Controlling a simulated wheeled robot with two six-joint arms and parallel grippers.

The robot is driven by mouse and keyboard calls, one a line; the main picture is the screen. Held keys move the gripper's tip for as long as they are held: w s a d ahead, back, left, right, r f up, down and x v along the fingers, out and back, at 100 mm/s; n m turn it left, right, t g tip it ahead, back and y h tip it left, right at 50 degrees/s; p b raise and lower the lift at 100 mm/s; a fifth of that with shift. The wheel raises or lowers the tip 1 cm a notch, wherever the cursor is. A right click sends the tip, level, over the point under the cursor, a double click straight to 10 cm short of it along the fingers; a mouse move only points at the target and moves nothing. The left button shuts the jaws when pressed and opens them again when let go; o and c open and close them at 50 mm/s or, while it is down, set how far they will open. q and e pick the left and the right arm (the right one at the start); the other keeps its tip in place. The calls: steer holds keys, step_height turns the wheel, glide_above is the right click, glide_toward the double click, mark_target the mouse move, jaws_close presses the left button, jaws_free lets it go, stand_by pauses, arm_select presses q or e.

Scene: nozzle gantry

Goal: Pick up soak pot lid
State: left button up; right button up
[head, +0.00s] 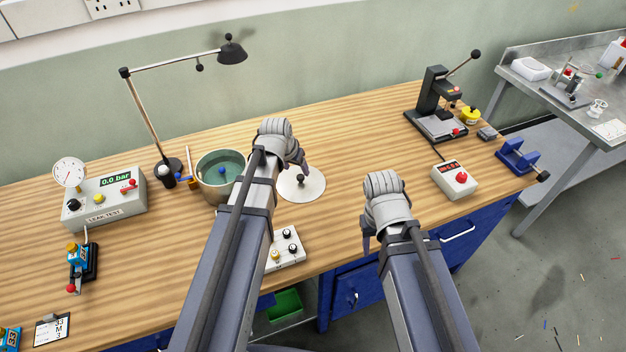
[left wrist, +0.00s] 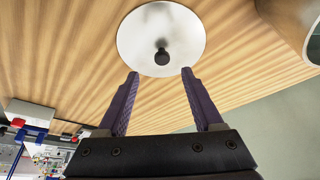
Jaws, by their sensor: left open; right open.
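The soak pot lid (head: 303,184) is a round pale metal disc with a black knob, lying flat on the wooden bench. It also shows in the left wrist view (left wrist: 145,35), with its knob (left wrist: 161,57) between and just beyond my fingertips. My left gripper (left wrist: 160,73) is open and empty, close to the lid. In the head view it hangs beside the lid's upper left edge, partly hidden by its own wrist. My right gripper (head: 367,238) is over the bench's front edge, right of the lid; its fingers are mostly hidden. The soak pot (head: 213,174) stands uncovered left of the lid, with greenish liquid inside.
A desk lamp (head: 150,120) stands behind the pot. A leak test box (head: 103,205) is at the left. A press (head: 436,108) and a red-button box (head: 455,181) are at the right. The bench behind the lid is clear.

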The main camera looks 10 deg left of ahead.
mark_target(300, 177)
arm_select(q)
steer(key=shift+b+x, duration=3.65)
steer(key=shift+x, duration=0.35)
steer(key=shift+w+a+r, duration=0.1)
steer(key=shift+w+r, duration=0.05)
jaws_close()
